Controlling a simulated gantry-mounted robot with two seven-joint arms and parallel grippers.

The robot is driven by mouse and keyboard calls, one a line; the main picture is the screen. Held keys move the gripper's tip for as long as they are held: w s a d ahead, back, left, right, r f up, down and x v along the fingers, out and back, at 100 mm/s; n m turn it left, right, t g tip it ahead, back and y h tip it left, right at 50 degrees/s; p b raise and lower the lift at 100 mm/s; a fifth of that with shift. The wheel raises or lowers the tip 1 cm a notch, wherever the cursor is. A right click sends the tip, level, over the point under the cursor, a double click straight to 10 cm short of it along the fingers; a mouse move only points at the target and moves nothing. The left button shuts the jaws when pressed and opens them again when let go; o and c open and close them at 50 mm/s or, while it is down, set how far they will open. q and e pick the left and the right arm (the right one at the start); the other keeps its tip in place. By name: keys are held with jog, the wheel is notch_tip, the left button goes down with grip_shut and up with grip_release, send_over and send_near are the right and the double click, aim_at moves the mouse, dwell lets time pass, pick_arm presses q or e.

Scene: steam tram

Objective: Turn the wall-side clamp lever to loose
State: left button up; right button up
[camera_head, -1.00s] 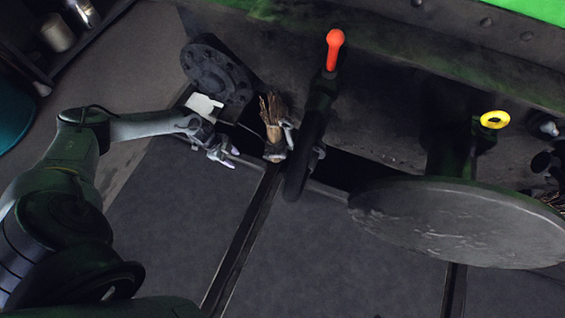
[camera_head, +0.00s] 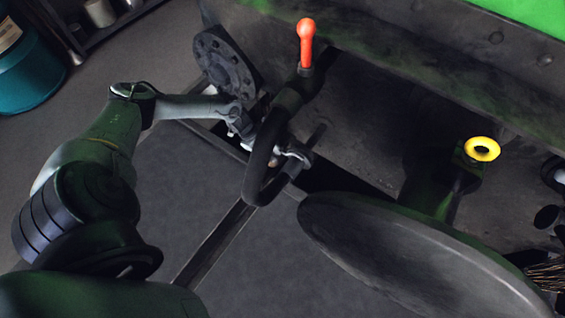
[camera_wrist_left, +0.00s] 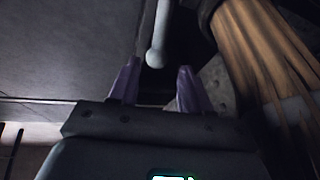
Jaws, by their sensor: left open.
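A pale grey lever with a rounded end (camera_wrist_left: 156,52) hangs down from the top of the left wrist view. Whether it is the wall-side clamp lever, and whether it is tight or loose, I cannot tell. My left gripper (camera_wrist_left: 158,68) is open, with its two fingertips on either side of the lever's rounded end; contact does not show. In the head view the left gripper (camera_head: 240,126) is at the coupling, partly hidden behind a looped black hose (camera_head: 257,160). Pale metal parts (camera_head: 290,155) show beside the hose. My right gripper is not in view.
A brown bristle bundle (camera_wrist_left: 262,62) stands close right of the fingers. A round buffer plate (camera_head: 400,245), a bolted flange (camera_head: 222,62), an orange-red handle (camera_head: 306,38) and a yellow ring (camera_head: 482,149) surround the area. Open floor (camera_head: 180,190) lies left of the hose.

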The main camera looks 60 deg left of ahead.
aim_at(273, 161)
pick_arm(q)
jog(key=f+b, duration=0.1)
jog(key=f, duration=0.1)
jog(key=f+b, duration=0.1)
jog(key=f, duration=0.1)
jog(key=shift+w+d+f+b, duration=0.1)
jog(key=shift+w+d+b, duration=0.1)
jog(key=shift+b, duration=0.2)
jog(key=b+x, duration=0.2)
jog(key=x, duration=0.1)
jog(key=b+x, duration=0.1)
jog(key=x, duration=0.1)
jog(key=shift+w+d, duration=0.2)
jog(key=shift+w, duration=0.1)
jog(key=shift+f+b, duration=0.25)
jog(key=shift+b, duration=0.15)
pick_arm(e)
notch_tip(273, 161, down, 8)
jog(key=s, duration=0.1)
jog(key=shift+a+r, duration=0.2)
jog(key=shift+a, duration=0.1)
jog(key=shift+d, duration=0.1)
pick_arm(q)
jog(key=shift+d, duration=0.1)
jog(key=shift+c, duration=0.6)
grip_shut()
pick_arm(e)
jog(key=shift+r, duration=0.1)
